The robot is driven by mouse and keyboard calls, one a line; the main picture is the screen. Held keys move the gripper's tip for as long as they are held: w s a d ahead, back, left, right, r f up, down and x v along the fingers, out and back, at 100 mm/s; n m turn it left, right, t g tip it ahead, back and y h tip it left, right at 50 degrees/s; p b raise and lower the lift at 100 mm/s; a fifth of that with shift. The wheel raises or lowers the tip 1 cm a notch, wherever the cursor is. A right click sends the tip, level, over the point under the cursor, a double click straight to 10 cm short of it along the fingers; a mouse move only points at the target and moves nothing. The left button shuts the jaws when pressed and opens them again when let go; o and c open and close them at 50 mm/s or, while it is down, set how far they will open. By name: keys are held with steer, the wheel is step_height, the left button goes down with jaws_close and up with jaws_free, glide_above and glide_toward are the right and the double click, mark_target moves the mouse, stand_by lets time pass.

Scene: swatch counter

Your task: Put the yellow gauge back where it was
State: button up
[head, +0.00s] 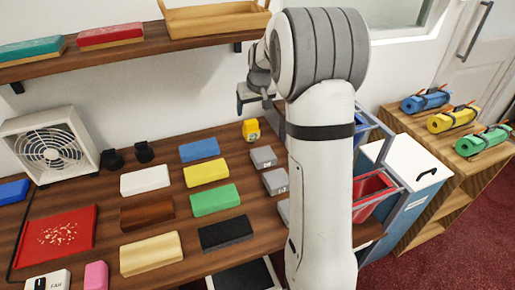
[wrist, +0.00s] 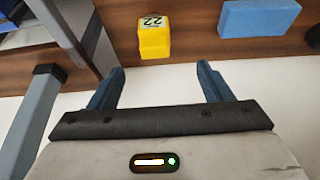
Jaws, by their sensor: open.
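The yellow gauge (head: 251,130) is a small yellow block standing on the wooden counter near its back edge, left of my arm. In the wrist view the yellow gauge (wrist: 155,42) shows a white label reading 22. It lies beyond my fingertips and apart from them. My gripper (wrist: 160,80) is open and empty in the wrist view. In the head view my gripper (head: 255,97) is above the counter's back, partly hidden by my arm.
Blue (head: 199,150), yellow (head: 206,172), green and black blocks lie left of my arm. Grey blocks (head: 264,157) sit close in front of the gauge. A fan (head: 50,145) stands at left. A shelf (head: 130,49) hangs above. A red bin (head: 373,192) is at right.

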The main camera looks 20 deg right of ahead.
steer(key=s+a+r, duration=0.3)
steer(key=s+a, duration=0.1)
steer(key=s, duration=0.4)
steer(key=s+a+r, duration=0.2)
steer(key=s+a, duration=0.1)
steer(key=s, duration=0.5)
steer(key=s+a+f+g, duration=0.1)
steer(key=s+a, duration=0.1)
steer(key=s, duration=0.7)
steer(key=s+a+f, duration=0.1)
steer(key=s+a, duration=0.1)
steer(key=s, duration=0.7)
steer(key=shift+s+f+g, duration=0.2)
steer(key=shift+s+g, duration=0.15)
steer(key=shift+g, duration=0.05)
steer(key=shift+d, duration=0.1)
